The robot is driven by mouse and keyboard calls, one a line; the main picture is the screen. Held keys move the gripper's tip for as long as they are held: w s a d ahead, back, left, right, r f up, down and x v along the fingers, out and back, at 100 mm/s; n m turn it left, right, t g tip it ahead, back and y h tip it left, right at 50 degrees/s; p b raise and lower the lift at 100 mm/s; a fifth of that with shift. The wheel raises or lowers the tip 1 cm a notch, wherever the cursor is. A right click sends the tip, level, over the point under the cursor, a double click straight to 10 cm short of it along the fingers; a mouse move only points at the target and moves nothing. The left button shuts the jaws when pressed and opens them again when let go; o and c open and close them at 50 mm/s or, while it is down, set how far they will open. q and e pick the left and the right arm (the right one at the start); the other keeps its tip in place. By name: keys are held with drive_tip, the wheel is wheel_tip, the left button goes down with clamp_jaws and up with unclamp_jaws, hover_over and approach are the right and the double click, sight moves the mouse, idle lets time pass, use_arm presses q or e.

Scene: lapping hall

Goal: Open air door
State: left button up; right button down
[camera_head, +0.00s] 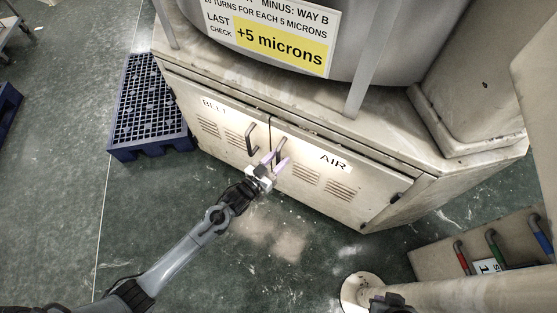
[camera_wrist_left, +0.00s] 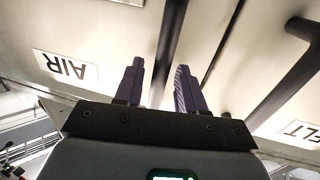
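The air door (camera_head: 315,178) is the right-hand door of a cream cabinet and carries an AIR label (camera_head: 334,162). It looks shut. Its dark bar handle (camera_head: 281,147) is near the door's left edge. My left gripper (camera_head: 275,163) is in front of this handle, its two pale purple fingers open. In the left wrist view the handle (camera_wrist_left: 171,45) runs between the open fingers (camera_wrist_left: 157,85), with no clear grip on it. A dark piece at the bottom edge of the head view seems to be my right gripper (camera_head: 391,303); its fingers cannot be made out.
The BELT door (camera_head: 215,125), with its own handle (camera_head: 250,139), is directly left of the air door. A blue pallet (camera_head: 150,105) lies left of the cabinet. A box with coloured handles (camera_head: 490,250) stands at the right. Floor before the doors is mostly clear.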

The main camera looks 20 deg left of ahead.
use_arm(q)
drive_tip(key=shift+w+d, duration=0.15)
drive_tip(key=shift+w, duration=0.05)
drive_tip(key=shift+c, duration=0.3)
clamp_jaws()
drive_tip(key=shift+s, duration=0.1)
